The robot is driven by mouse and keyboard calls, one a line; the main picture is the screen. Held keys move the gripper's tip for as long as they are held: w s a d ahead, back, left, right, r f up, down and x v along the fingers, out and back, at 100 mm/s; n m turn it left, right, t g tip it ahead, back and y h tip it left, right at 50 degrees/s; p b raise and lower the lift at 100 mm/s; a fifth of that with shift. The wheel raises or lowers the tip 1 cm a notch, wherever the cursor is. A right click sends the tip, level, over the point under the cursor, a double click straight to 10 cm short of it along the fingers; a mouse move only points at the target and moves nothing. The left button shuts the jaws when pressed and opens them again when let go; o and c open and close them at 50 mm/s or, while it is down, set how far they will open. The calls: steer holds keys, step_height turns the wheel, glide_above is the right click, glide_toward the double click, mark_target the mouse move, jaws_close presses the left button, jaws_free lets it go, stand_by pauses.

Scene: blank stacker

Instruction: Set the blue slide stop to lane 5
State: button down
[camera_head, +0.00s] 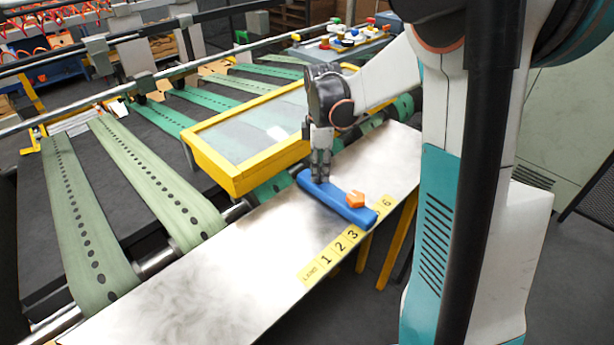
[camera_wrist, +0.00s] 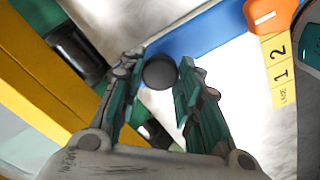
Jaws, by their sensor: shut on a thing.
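The blue slide stop (camera_head: 335,200) is a bar lying across the bare metal plate (camera_head: 230,270). An orange piece (camera_head: 355,199) sits on it near its front end. That end lies over the yellow lane strip (camera_head: 340,248), between the visible 3 and 6, and hides the numbers there. My gripper (camera_head: 321,177) is low over the bar's far end with its fingers pointing down. In the wrist view, a dark round knob (camera_wrist: 160,72) sits between the fingertips at the blue bar (camera_wrist: 205,35). The orange piece (camera_wrist: 270,14) and numbers 1 and 2 show there too.
A yellow-framed clear panel (camera_head: 245,140) stands close behind the plate, left of my gripper. Green perforated belts (camera_head: 150,180) and rollers run beyond the plate's left edge. A tray of coloured knobs (camera_head: 345,42) is at the back. The plate left of the bar is clear.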

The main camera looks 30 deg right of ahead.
steer(key=shift+w+d, duration=0.15)
steer(key=shift+d, duration=0.2)
steer(key=c, duration=1.1)
jaws_free()
steer(key=shift+r, duration=0.1)
step_height(320, 180, up, 12)
steer(key=shift+f, duration=0.1)
